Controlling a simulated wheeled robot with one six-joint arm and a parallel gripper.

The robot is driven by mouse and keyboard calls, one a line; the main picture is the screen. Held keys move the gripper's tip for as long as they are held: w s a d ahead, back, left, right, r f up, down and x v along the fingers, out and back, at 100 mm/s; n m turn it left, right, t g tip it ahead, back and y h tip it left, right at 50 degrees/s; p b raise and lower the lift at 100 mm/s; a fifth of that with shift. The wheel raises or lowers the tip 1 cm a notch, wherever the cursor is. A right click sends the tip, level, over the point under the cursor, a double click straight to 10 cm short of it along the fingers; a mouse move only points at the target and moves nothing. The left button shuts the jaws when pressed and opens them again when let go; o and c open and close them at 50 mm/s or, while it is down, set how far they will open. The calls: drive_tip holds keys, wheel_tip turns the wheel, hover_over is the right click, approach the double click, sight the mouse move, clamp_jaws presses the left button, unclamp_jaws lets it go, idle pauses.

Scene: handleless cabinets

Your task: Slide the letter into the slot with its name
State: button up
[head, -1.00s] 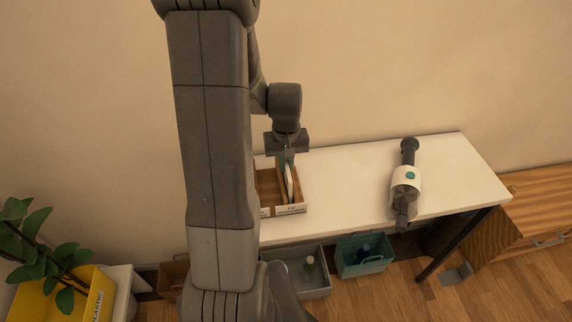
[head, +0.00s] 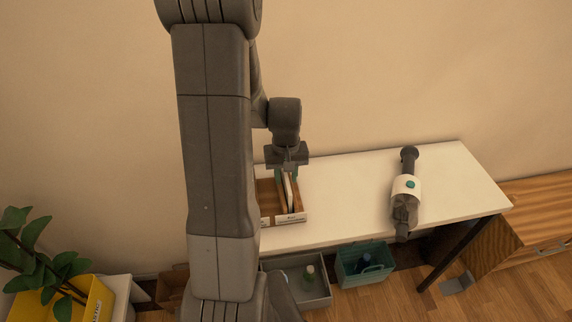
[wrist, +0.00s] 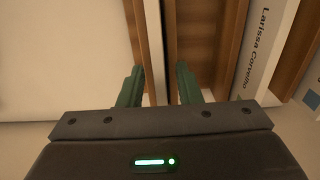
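The letter (head: 294,193) is a thin white upright piece in the wooden slotted holder (head: 266,192) on the white table. In the wrist view the letter (wrist: 155,45) shows edge-on as a pale strip between my two green fingertips. My gripper (head: 288,174) is just above the holder, and it also shows in the wrist view (wrist: 159,84). Its fingers stand apart with gaps on both sides of the strip, so it looks open. The holder's front labels (head: 291,218) are too small to read in the head view.
A white and grey handheld vacuum (head: 405,190) lies on the right of the table (head: 345,185). Grey (head: 308,290) and teal (head: 365,265) bins stand below. The wall is close behind. The table between holder and vacuum is clear.

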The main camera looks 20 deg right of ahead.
wheel_tip(320, 180, up, 12)
drive_tip(key=shift+b, duration=0.3)
idle(0.3)
wheel_tip(320, 180, down, 12)
drive_tip(key=shift+r, duration=0.65)
drive_tip(key=shift+f, duration=0.1)
